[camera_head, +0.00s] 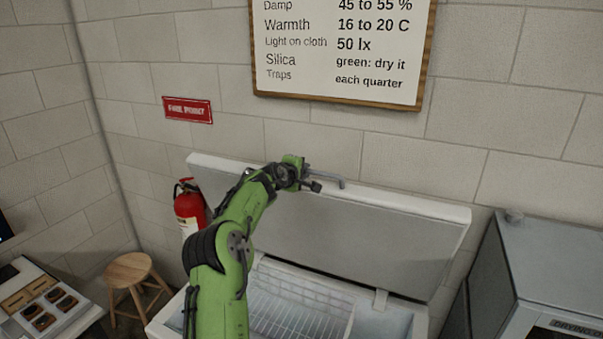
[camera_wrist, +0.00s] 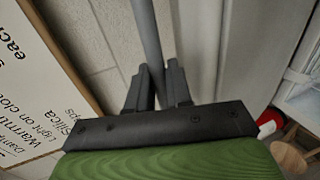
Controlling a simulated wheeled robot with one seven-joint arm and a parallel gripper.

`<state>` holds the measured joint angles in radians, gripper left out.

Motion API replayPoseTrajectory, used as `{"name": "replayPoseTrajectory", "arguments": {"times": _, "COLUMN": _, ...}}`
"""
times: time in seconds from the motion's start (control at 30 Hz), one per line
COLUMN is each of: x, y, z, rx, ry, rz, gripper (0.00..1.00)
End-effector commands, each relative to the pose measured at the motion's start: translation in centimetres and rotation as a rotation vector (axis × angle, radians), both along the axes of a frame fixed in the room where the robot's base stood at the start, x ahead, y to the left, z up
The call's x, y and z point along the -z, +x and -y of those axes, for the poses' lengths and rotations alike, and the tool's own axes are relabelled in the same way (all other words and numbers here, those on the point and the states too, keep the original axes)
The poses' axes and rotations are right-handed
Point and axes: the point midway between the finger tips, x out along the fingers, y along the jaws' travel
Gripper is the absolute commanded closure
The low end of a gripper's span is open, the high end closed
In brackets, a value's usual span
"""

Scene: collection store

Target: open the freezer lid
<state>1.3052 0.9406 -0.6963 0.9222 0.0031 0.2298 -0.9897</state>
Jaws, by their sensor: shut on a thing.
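The chest freezer's lid (camera_head: 395,235) stands raised and tilted back near the wall, with its grey inner face showing. The freezer body (camera_head: 300,300) is open below it, with a wire basket and a white compartment inside. A grey bar handle (camera_head: 328,177) runs along the lid's upper edge. My gripper (camera_head: 312,184) is at the lid's top edge by the handle. In the wrist view, my gripper's two dark fingers (camera_wrist: 160,88) are closed around the grey handle bar (camera_wrist: 146,35). My green arm hides part of the lid and the freezer's left side.
A red fire extinguisher (camera_head: 189,208) hangs left of the freezer, and a wooden stool (camera_head: 128,270) stands beside it. A grey drying oven (camera_head: 550,260) is close on the right. A framed notice (camera_head: 340,45) hangs above. A table tray (camera_head: 50,312) is at lower left.

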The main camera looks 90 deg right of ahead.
Motion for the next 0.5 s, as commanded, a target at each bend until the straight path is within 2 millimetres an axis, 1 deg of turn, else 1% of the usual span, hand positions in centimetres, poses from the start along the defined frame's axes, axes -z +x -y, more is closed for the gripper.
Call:
{"name": "replayPoseTrajectory", "arguments": {"times": 0.03, "x": 0.69, "y": -0.03, "z": -0.03, "rx": 0.001, "ry": 0.014, "rz": 0.002, "gripper": 1.00}}
{"name": "replayPoseTrajectory", "arguments": {"times": 0.27, "x": 0.83, "y": -0.05, "z": -0.05, "rx": 0.002, "ry": 0.016, "rz": 0.003, "gripper": 1.00}}
{"name": "replayPoseTrajectory", "arguments": {"times": 0.3, "x": 0.84, "y": -0.05, "z": -0.06, "rx": 0.002, "ry": 0.017, "rz": 0.003, "gripper": 0.74}}
{"name": "replayPoseTrajectory", "arguments": {"times": 0.4, "x": 0.77, "y": -0.06, "z": -0.05, "rx": 0.002, "ry": 0.015, "rz": 0.003, "gripper": 0.61}}
{"name": "replayPoseTrajectory", "arguments": {"times": 0.5, "x": 0.68, "y": -0.06, "z": -0.05, "rx": 0.002, "ry": 0.013, "rz": 0.003, "gripper": 0.61}}
